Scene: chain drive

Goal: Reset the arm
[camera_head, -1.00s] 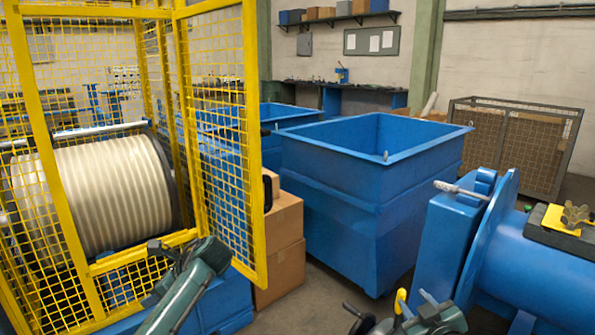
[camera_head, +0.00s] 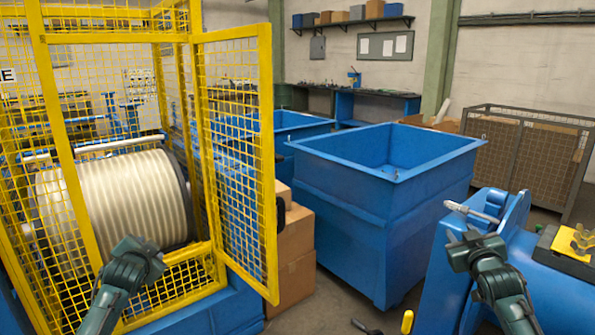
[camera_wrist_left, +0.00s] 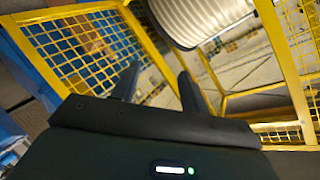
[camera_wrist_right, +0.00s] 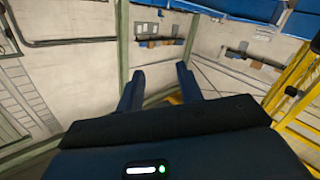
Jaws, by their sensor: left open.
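My right gripper (camera_head: 460,234) is raised at the lower right, in front of the blue machine, and looks empty. Its two fingers stand apart in the right wrist view (camera_wrist_right: 158,88), with the far wall and shelf behind them. My left gripper (camera_head: 138,246) is at the lower left, in front of the yellow cage and the pale grooved drum. Its fingertips are hard to make out in the head view. In the left wrist view (camera_wrist_left: 158,82) the fingers are apart with nothing between them; yellow mesh and the drum (camera_wrist_left: 205,20) lie beyond.
The yellow mesh door (camera_head: 265,150) stands open beside the drum (camera_head: 125,200). Cardboard boxes (camera_head: 297,262) and a blue bin (camera_head: 375,220) fill the middle. The blue machine (camera_head: 545,265) with a metal rod (camera_head: 470,212) is at the right. Some floor shows between bin and machine.

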